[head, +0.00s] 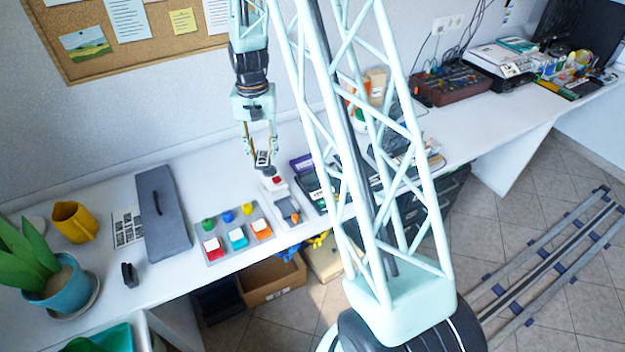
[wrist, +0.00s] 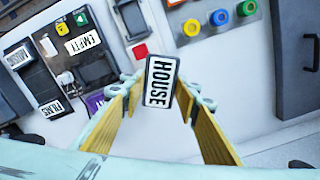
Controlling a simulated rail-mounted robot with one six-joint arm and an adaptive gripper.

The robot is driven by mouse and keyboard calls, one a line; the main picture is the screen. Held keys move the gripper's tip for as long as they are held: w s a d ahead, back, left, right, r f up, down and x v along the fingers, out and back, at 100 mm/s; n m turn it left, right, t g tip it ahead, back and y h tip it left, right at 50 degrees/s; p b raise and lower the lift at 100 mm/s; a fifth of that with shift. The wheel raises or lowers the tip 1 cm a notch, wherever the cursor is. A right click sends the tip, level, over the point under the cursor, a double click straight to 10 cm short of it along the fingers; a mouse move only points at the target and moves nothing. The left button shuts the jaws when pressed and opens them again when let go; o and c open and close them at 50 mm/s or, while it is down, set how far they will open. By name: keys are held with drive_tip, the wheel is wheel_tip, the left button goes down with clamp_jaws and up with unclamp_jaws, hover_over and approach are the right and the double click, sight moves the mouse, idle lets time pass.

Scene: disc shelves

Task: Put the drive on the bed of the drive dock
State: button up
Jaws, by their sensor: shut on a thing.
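My gripper (head: 263,158) is shut on the drive (wrist: 160,82), a small dark block with a white label reading HOUSE. In the wrist view the drive stands between the yellow fingers; in the head view it hangs above the bench. Just below it is what looks like the drive dock (head: 284,204), a pale unit with a grey bed and a red square at its back end. It partly shows in the wrist view (wrist: 132,20), beyond the drive. The drive is apart from the bed.
A panel (head: 219,249) with coloured knobs and square buttons lies left of the dock. Dark labelled units, one reading EMPTY (wrist: 83,42), lie on the dock's other side. A long grey case (head: 160,212), a yellow mug (head: 74,222) and a potted plant (head: 55,282) stand farther left.

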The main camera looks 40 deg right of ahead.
drive_tip(key=s+d+f+m, duration=0.2)
drive_tip(key=s+d+m, duration=0.2)
drive_tip(key=d, duration=0.5)
drive_tip(key=s+d+f+m+b, duration=0.1)
drive_tip(key=s+d+m, duration=0.3)
drive_tip(key=s+d, duration=0.4)
drive_tip(key=s+d+f+m+b, duration=0.1)
drive_tip(key=s+d+f+m, duration=0.2)
drive_tip(key=s+d, duration=0.3)
drive_tip(key=d+m, duration=0.1)
drive_tip(key=d, duration=0.3)
drive_tip(key=b, duration=0.2)
hover_over(312, 178)
drive_tip(key=shift+d+f, duration=0.1)
drive_tip(key=shift+f, duration=0.7)
drive_tip(key=shift+f+b, duration=0.65)
drive_tip(key=shift+f, duration=1.1)
drive_tip(key=shift+f, duration=0.15)
